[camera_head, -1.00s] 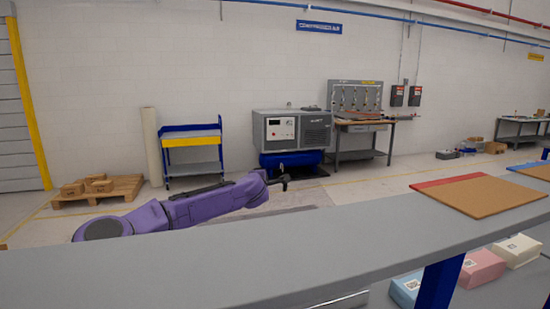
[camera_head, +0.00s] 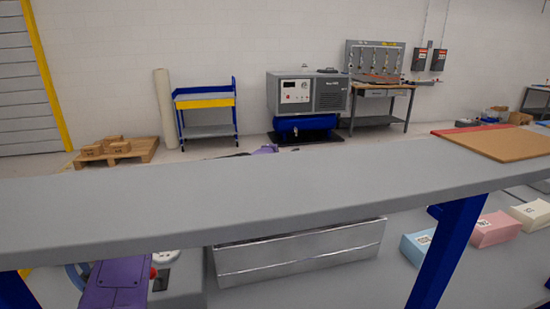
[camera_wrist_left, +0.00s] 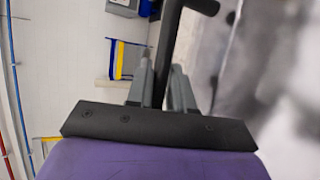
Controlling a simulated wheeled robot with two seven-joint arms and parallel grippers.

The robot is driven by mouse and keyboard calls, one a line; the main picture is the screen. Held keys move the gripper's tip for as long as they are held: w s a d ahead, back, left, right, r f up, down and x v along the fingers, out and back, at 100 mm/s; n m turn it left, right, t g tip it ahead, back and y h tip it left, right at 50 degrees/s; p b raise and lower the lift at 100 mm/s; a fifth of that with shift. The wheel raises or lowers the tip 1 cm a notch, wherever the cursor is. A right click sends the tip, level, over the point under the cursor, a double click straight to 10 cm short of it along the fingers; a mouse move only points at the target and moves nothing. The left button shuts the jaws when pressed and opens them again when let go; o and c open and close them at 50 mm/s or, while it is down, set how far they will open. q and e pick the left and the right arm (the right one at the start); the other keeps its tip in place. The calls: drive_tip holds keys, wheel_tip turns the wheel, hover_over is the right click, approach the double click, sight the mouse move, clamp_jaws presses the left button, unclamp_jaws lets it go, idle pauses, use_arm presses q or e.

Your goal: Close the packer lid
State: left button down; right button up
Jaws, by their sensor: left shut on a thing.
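In the left wrist view my left gripper (camera_wrist_left: 163,82) is shut on a black bar-shaped handle (camera_wrist_left: 172,38), which runs up between its grey fingers and bends right at the top. What the handle joins is not clear. A long silver metal box (camera_head: 300,252) shows below the shelf and may be the packer; I cannot tell the lid. My right gripper is not in view.
The grey shelf (camera_head: 200,205) on blue posts (camera_head: 447,250) crosses the head view and blocks much behind it. Below are blue (camera_head: 418,246), pink (camera_head: 495,230) and cream (camera_head: 530,213) blocks. A compressor (camera_head: 305,95) stands at the wall.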

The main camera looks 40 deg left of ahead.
use_arm(q)
drive_tip(key=c, duration=1.4)
unclamp_jaws()
drive_tip(key=shift+f, duration=0.4)
drive_tip(key=shift+s+d, duration=0.1)
drive_tip(key=shift+s+d+r+b, duration=0.1)
drive_tip(key=shift+s+d+b, duration=0.05)
drive_tip(key=shift+s+b, duration=0.15)
drive_tip(key=b+v, duration=0.2)
drive_tip(key=v, duration=0.7)
drive_tip(key=shift+r, duration=0.15)
drive_tip(key=shift+s+d, duration=0.15)
drive_tip(key=shift+r, duration=0.1)
